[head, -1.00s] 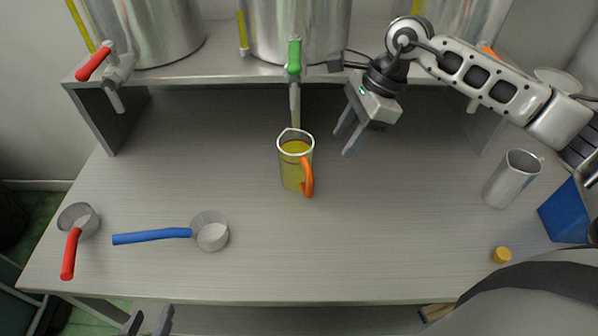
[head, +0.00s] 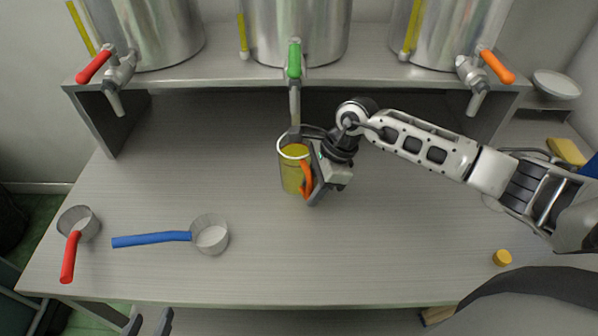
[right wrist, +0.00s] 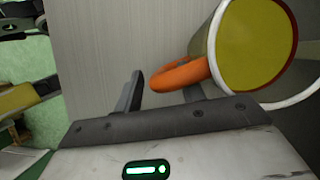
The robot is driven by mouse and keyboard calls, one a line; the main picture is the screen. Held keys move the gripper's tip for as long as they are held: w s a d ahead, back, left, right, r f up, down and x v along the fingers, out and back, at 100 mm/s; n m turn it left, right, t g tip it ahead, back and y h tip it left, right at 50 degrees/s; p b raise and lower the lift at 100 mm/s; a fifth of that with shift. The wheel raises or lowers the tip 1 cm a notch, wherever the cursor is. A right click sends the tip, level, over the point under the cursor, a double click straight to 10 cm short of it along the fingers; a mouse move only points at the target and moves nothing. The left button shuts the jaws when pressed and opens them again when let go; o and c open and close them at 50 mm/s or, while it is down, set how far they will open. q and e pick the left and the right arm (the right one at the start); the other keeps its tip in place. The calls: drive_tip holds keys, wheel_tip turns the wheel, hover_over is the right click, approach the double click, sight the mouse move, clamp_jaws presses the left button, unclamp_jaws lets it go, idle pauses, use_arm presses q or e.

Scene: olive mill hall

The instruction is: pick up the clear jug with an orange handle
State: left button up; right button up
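The clear jug (head: 290,178) stands upright on the bench under the green-handled tap, with yellow-green liquid inside. Its orange handle (head: 306,178) faces right, toward my right gripper (head: 309,168). In the right wrist view the jug (right wrist: 252,45) is at the upper right, and its handle (right wrist: 178,76) reaches toward the fingers of my right gripper (right wrist: 163,93). These fingers are spread apart, one beyond the handle's outer end and one partly hidden by the handle near the jug's wall. I see no grip on it. My left gripper (head: 149,322) is open and empty at the bottom edge.
Three steel tanks stand on the shelf (head: 220,70), with red, green (head: 294,60) and orange tap handles. A blue-handled scoop (head: 152,238) and a red-handled scoop (head: 70,256) lie at left. A yellow cap (head: 502,257) lies at right. The bench's front middle is clear.

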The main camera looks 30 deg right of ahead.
drive_tip(key=shift+f, duration=0.1)
drive_tip(key=shift+c, duration=0.3)
clamp_jaws()
drive_tip(key=shift+w, duration=0.1)
use_arm(q)
drive_tip(key=shift+r, duration=0.1)
use_arm(e)
drive_tip(key=shift+r, duration=0.25)
